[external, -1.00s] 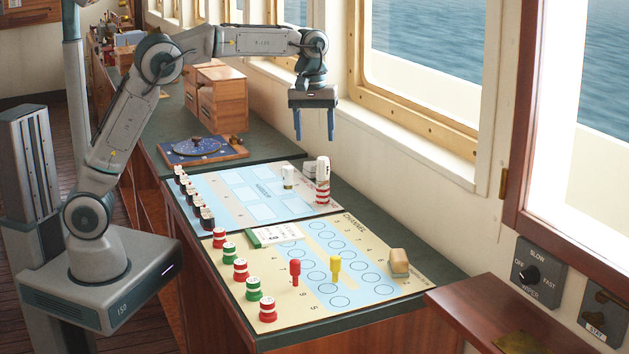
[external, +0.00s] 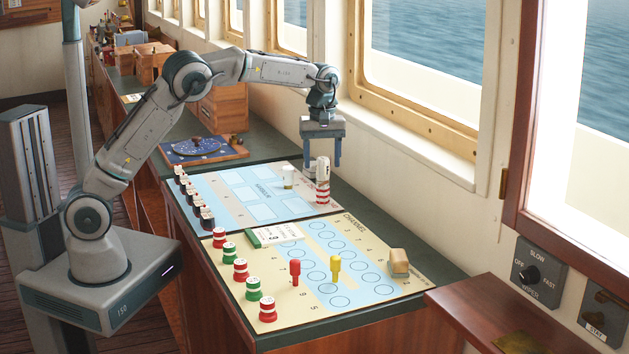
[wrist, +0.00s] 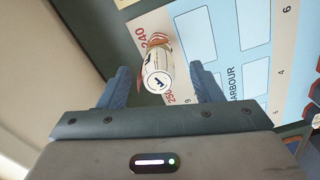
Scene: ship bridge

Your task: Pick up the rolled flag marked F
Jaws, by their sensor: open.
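In the wrist view a white upright roll (wrist: 158,78) shows its round end, with a dark mark that looks like an F. Reddish-tan bands show on its side. It stands between the finger lines of my gripper (wrist: 160,70), apart from both fingers. In the external view my gripper (external: 323,163) points down, open and empty, at the top of a white roll with red bands (external: 323,188), which appears to be the same thing. The mark cannot be read there.
A small white cylinder (external: 288,177) stands to the left on the harbour chart (external: 235,197). Black-and-white pieces (external: 190,198) line its left edge. The channel board (external: 375,315) in front holds red, green and yellow pieces and a wooden block (external: 399,262). The window ledge (external: 400,145) rises on the right.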

